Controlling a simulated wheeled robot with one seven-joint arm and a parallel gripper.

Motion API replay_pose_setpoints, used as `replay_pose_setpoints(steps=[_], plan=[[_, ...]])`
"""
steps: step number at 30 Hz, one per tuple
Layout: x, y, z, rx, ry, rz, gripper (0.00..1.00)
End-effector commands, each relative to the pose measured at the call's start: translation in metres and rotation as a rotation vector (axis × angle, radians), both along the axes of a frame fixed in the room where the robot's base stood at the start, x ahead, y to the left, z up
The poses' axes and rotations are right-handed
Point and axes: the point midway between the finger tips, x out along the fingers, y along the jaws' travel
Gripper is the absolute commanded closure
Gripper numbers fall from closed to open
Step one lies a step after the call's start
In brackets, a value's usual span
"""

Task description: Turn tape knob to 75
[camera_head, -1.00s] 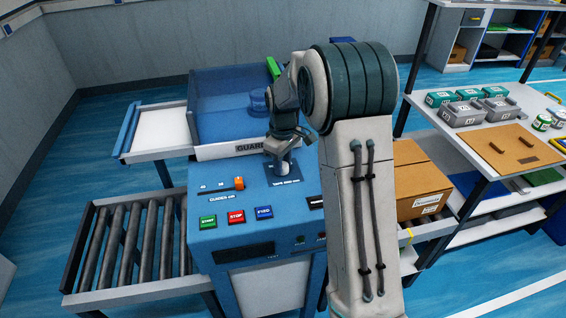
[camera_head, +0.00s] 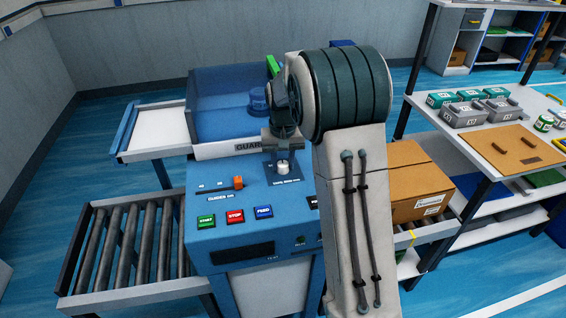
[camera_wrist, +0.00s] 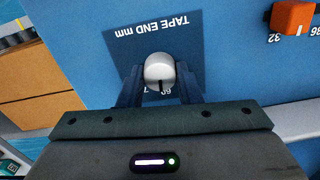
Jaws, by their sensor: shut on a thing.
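The tape knob (camera_wrist: 158,70) is a pale silver round knob on a dark blue plate (camera_wrist: 185,45) marked "TAPE END mm", upside down in the wrist view. My gripper (camera_wrist: 159,85) has one finger on each side of the knob and is shut on it. A dark line on the knob faces the gripper side, near a partly visible "60". In the head view the knob (camera_head: 283,169) shows pale below my gripper (camera_head: 283,160), on the blue console top.
An orange slider (camera_head: 238,183) marked for guides sits left of the knob. Green, red and blue buttons (camera_head: 235,216) line the console front. A blue guard (camera_head: 225,105) stands behind, a roller conveyor (camera_head: 135,245) left, a cardboard box (camera_head: 418,183) right.

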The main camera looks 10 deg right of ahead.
Motion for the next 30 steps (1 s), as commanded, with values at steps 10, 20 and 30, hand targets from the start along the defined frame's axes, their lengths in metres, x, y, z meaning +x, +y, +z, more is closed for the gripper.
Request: replay_pose_setpoints(steps=[10, 20, 30], plan=[[0.0004, 0.0007, 0.0008, 0.001, -0.002, -0.322, 0.92], [0.0006, 0.0005, 0.0011, 0.000, -0.002, -0.558, 0.92], [0.0007, 0.0004, 0.0010, 0.001, -0.002, -0.672, 0.92]])
